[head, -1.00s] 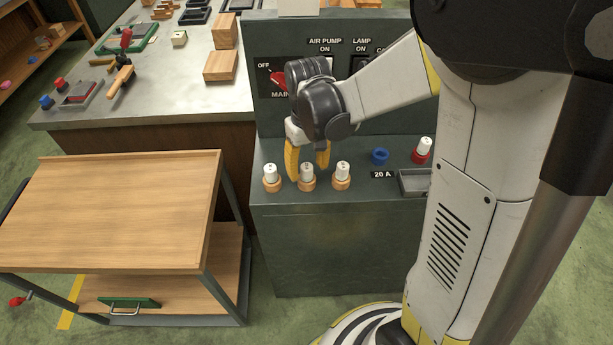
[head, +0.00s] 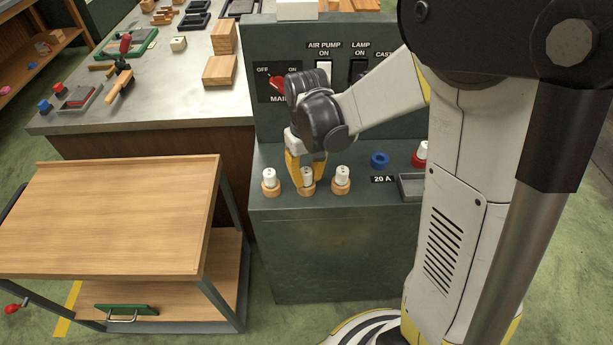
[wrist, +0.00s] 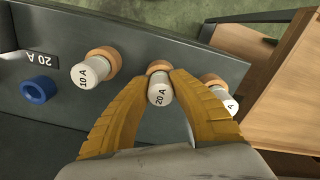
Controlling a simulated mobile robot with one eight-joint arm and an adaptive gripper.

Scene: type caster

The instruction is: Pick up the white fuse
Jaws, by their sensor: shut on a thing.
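Several white fuses stand in a row on the grey machine's ledge. The middle white fuse (head: 307,175), marked 20 A in the wrist view (wrist: 160,92), sits upright in an orange-brown ring. My gripper (head: 306,172) points down from above with its yellow fingers shut on this middle fuse; in the wrist view the fingertips (wrist: 159,80) touch it on both sides. A fuse marked 10 A (wrist: 88,73) stands in its own ring to the left in the wrist view. Another fuse (wrist: 222,97) stands close on the right, partly hidden by a finger.
The grey machine (head: 330,240) has a blue socket (head: 380,160) beside a 20 A label (head: 382,180). A red socket with a white fuse (head: 421,155) is partly behind my arm. A wooden trolley (head: 125,215) stands at left. The red main switch (head: 279,83) is behind my gripper.

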